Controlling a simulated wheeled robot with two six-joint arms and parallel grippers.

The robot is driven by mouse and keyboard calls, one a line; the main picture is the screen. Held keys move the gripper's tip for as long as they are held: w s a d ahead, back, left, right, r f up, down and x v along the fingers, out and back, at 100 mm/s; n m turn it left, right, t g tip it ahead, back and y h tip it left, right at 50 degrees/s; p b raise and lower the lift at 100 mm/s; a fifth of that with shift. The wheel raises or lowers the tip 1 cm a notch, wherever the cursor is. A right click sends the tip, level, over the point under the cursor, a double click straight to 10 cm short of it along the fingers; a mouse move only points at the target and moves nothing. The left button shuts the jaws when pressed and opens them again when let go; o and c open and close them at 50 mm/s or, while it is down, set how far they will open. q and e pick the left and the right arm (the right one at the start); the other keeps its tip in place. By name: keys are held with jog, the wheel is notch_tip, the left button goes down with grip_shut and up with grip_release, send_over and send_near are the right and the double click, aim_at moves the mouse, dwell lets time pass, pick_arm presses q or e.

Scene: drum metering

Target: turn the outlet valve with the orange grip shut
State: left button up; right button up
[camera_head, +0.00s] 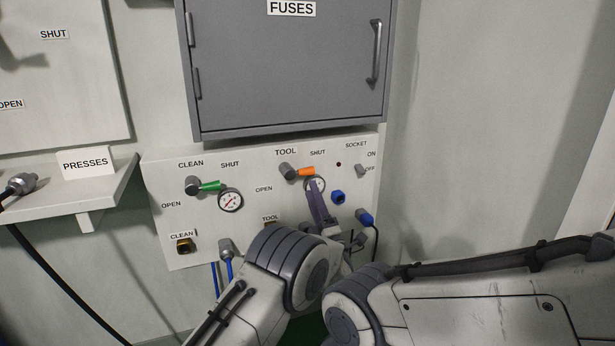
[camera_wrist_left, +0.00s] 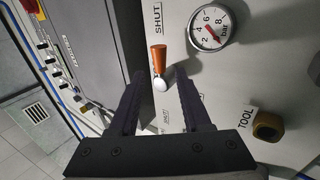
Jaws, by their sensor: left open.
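The outlet valve with the orange grip (camera_head: 306,171) is on the white panel under the TOOL label. Its lever points right from its grey hub (camera_head: 288,171), toward the SHUT side, with OPEN to the lower left. In the left wrist view the orange grip (camera_wrist_left: 158,58) points up toward SHUT, above its pale hub end (camera_wrist_left: 163,84). My left gripper (camera_head: 317,190) is just below and right of the grip, in front of a gauge. In the wrist view its open fingers (camera_wrist_left: 162,80) stand either side of the hub end; contact cannot be told. My right gripper is out of view.
A green-gripped CLEAN valve (camera_head: 210,186) and its gauge (camera_head: 230,201) sit left on the panel. The TOOL gauge (camera_wrist_left: 212,25) is close beside the orange grip. A grey fuse cabinet (camera_head: 285,70) overhangs the panel. A blue plug (camera_head: 365,218) is at right.

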pick_arm(q)
jog(key=shift+v, duration=1.45)
